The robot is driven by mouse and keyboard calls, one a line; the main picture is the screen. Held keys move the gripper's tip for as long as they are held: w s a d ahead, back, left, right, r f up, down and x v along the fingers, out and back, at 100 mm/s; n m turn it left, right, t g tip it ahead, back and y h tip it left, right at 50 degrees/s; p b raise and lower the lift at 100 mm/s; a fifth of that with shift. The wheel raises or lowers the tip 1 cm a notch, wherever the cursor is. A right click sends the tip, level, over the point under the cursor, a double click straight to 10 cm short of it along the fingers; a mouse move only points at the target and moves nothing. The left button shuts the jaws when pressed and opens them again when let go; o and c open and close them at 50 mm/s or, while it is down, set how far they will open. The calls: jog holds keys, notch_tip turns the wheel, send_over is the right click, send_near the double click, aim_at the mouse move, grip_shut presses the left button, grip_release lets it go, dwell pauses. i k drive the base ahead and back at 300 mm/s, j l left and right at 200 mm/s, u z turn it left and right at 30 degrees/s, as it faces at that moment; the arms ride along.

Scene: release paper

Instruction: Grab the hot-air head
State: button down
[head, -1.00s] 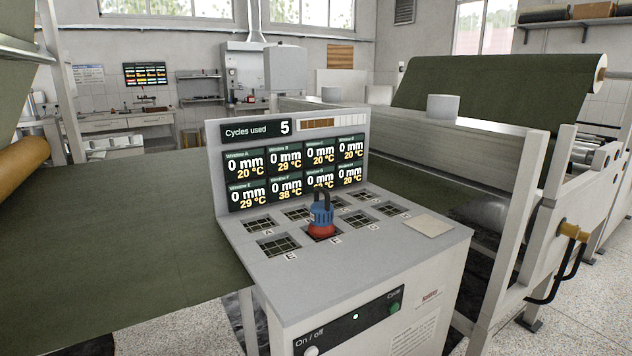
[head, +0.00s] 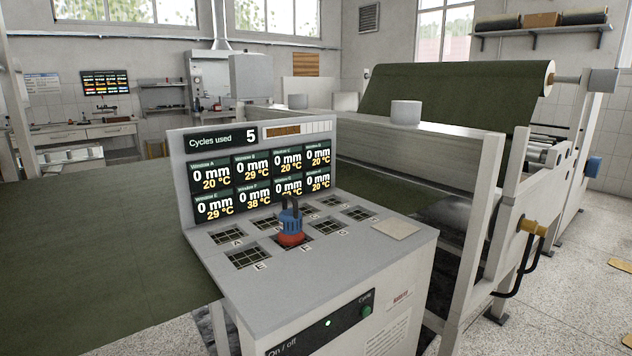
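The hot-air head (head: 291,226) is a small blue body with a red-orange base and a dark loop handle on top. It stands upright over window F on the grey sloped top of the control console (head: 330,262). The console's upright display panel behind it reads "Cycles used 5", with 0 mm for each window and 38 °C for window F. The handle partly covers the lower readouts. My gripper is not in view.
Several gridded windows surround the head, and a pale square pad (head: 397,229) lies right of them. Green sheet (head: 90,260) spreads left. A machine frame with a green roll (head: 450,95) stands right. Speckled floor (head: 585,280) is open at right.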

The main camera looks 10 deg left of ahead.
aim_at(291, 233)
jog(key=i+j+u, duration=0.1)
jog(key=i+u, duration=0.15)
jog(key=u, duration=0.15)
jog(key=i+u, duration=0.2)
jog(key=u, duration=0.15)
jog(key=i+u, duration=0.25)
jog(key=u, duration=0.15)
